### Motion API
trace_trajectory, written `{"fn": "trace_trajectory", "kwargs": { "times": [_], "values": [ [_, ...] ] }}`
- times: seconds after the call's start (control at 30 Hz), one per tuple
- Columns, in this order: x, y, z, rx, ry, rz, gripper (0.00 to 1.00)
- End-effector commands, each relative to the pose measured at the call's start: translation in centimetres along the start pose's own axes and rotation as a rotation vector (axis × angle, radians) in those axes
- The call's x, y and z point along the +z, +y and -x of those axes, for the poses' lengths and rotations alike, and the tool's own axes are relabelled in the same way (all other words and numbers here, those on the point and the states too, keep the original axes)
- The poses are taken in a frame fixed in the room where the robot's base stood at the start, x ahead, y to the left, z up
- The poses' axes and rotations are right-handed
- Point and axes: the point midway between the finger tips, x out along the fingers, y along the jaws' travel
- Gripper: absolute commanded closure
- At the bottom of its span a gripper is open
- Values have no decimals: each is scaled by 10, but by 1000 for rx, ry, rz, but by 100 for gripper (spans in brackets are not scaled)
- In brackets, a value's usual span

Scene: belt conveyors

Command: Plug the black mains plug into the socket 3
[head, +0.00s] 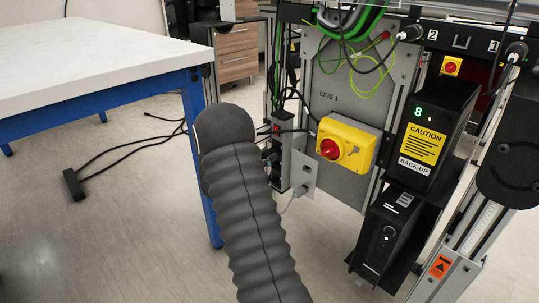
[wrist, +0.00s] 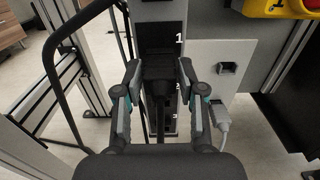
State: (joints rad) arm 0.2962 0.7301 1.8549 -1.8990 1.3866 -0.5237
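The black mains plug (wrist: 157,72) sits between my two fingertips in the wrist view, and its black cable drops away below it. My gripper (wrist: 158,75) appears closed on the plug's sides. Behind it is a dark upright socket strip (head: 281,165) with labels 1, 2 and 3 from top to bottom in the wrist view. The plug is in front of the strip between labels 1 and 2. Socket 3 (wrist: 162,124) is lower down, partly hidden by the cable and gripper. In the head view my arm hides most of the gripper.
Right of the strip, a metal plate holds a pale plug (wrist: 220,114) with a grey cable, below a small black socket (wrist: 228,70). A yellow switch box (head: 346,146), black units (head: 432,133) and a frame stand further right. Loose cables (wrist: 65,60) hang on the left.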

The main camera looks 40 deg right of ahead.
Motion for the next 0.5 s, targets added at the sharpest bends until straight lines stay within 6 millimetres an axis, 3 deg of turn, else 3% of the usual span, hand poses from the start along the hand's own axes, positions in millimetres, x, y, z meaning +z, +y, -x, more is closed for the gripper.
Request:
{"fn": "trace_trajectory", "kwargs": {
  "times": [0.03,0.1,0.13,0.5],
  "values": [
    [0,0,0,0,0,0,80],
    [0,0,0,0,0,0,98],
    [0,0,0,0,0,0,100],
    [0,0,2,0,0,0,100]
  ]
}}
